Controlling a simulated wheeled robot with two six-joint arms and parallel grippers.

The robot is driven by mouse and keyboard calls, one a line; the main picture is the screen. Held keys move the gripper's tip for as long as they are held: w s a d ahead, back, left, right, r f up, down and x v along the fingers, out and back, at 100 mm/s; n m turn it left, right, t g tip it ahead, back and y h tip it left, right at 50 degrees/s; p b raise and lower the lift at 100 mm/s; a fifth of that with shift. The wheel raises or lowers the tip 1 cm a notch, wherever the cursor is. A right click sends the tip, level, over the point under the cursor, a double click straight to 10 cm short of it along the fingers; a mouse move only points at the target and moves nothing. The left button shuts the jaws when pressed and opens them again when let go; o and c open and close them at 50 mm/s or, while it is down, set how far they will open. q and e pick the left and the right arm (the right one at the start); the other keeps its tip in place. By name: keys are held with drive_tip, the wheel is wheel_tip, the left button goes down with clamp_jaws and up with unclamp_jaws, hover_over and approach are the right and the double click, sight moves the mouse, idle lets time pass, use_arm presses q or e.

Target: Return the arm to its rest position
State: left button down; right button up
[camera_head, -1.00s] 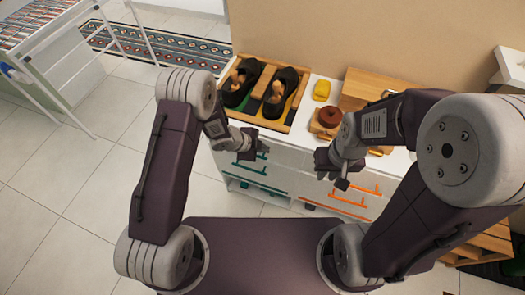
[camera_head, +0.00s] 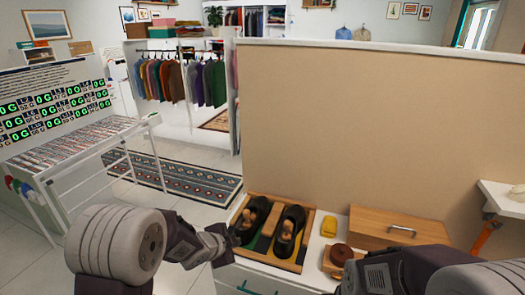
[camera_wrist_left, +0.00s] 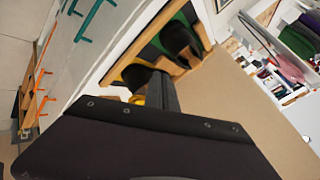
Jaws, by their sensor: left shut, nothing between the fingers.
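My left arm comes in from the left in the head view, with its left gripper (camera_head: 226,241) shut and empty. The gripper is just left of the wooden shoe tray (camera_head: 249,246) on the white cabinet; I cannot tell whether they touch. In the left wrist view the dark shut fingers (camera_wrist_left: 162,92) point towards the tray and its black shoes, which show beyond them. My right arm (camera_head: 405,270) shows at the lower right. Its gripper is below the picture edge.
The cabinet also bears a yellow item (camera_head: 328,227), a brown round item on wood (camera_head: 340,255) and a wooden box (camera_head: 395,228). A beige partition (camera_head: 350,130) stands behind. A white rack (camera_head: 90,150) and patterned rug (camera_head: 180,182) lie left. Clothes hang at the back.

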use_arm(q)
drive_tip(key=s+a+r+n+y, duration=0.2)
drive_tip(key=s+a+r+n, duration=0.15)
drive_tip(key=a, duration=0.25)
drive_tip(key=s+a+f+n+g, duration=0.1)
drive_tip(key=s+f+n+g, duration=0.1)
drive_tip(key=s+n, duration=0.4)
drive_tip(key=s+a+f+n+g+y, duration=0.1)
drive_tip(key=s+f+n+g, duration=0.2)
drive_tip(key=s, duration=1.1)
drive_tip(key=n+g, duration=0.2)
drive_tip(key=n, duration=0.1)
drive_tip(key=shift+a+f+n+y, duration=0.3)
drive_tip(key=shift+a+f+n, duration=0.05)
drive_tip(key=shift+a, duration=0.05)
drive_tip(key=shift+s, duration=0.1)
